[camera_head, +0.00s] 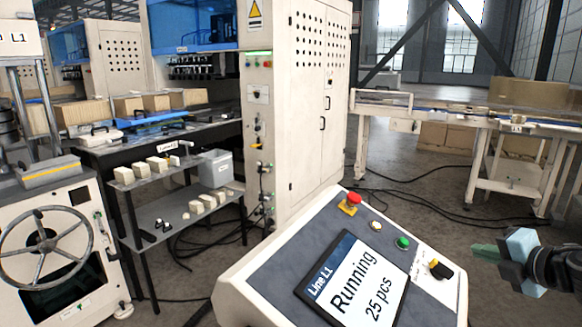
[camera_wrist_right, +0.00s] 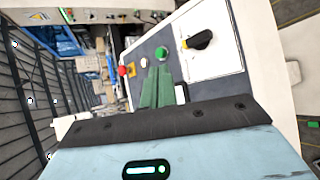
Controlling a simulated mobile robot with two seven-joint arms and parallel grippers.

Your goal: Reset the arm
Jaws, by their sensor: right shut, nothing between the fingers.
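My right gripper (camera_head: 487,251) is at the right edge of the head view, to the right of the control console (camera_head: 256,276) and clear of it. Its green fingers (camera_wrist_right: 158,88) are closed together and empty in the right wrist view, pointing toward the console panel. The console has a screen (camera_head: 352,285) reading "Line L1 Running 25 pcs". My left gripper is not in either view.
A tall cream cabinet (camera_head: 312,100) stands behind the console. A machine with a handwheel (camera_head: 45,252) is at the left, beside a grey shelf (camera_head: 180,222) with small blocks. A conveyor table (camera_head: 470,122) is at the back right. Cables (camera_head: 420,205) lie on the open floor.

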